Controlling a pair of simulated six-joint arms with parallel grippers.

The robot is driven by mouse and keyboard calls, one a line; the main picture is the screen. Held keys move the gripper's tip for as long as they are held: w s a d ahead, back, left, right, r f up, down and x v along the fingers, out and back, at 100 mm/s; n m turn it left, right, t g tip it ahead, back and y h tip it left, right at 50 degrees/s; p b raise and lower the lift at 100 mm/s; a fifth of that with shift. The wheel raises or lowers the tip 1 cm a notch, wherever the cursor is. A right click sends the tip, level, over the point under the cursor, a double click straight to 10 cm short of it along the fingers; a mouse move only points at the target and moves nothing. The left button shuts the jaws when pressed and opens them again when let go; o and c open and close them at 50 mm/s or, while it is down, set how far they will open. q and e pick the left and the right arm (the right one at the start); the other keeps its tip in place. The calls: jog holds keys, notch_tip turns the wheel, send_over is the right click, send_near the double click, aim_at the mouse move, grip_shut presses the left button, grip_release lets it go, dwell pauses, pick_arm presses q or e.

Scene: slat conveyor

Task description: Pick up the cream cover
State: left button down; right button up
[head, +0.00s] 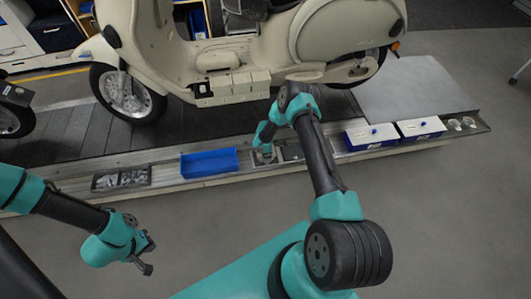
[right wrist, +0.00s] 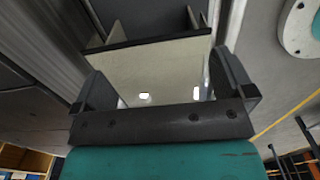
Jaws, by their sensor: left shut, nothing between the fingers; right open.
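The cream cover (right wrist: 150,72) shows in the right wrist view as a flat pale panel with two bright spots near its lower edge. My right gripper (right wrist: 162,85) is open, with one finger at each side of the panel; I cannot tell whether they touch it. In the head view the right gripper (head: 264,153) is down at a small compartment on the conveyor's front ledge. The arm and gripper hide most of what lies there. My left gripper (head: 147,257) is shut and empty over the floor at lower left.
A cream scooter (head: 232,83) stands on the slat conveyor (head: 75,130) behind the ledge. Along the ledge are a tray of metal parts (head: 121,179), an empty blue bin (head: 209,163) and two blue-and-white boxes (head: 371,137) (head: 420,128). Glass-like cups (head: 461,123) stand at the right end.

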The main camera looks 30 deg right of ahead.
jog(key=shift+f, duration=0.85)
jog(key=c, duration=1)
jog(key=shift+r, duration=0.15)
jog(key=shift+c, duration=0.2)
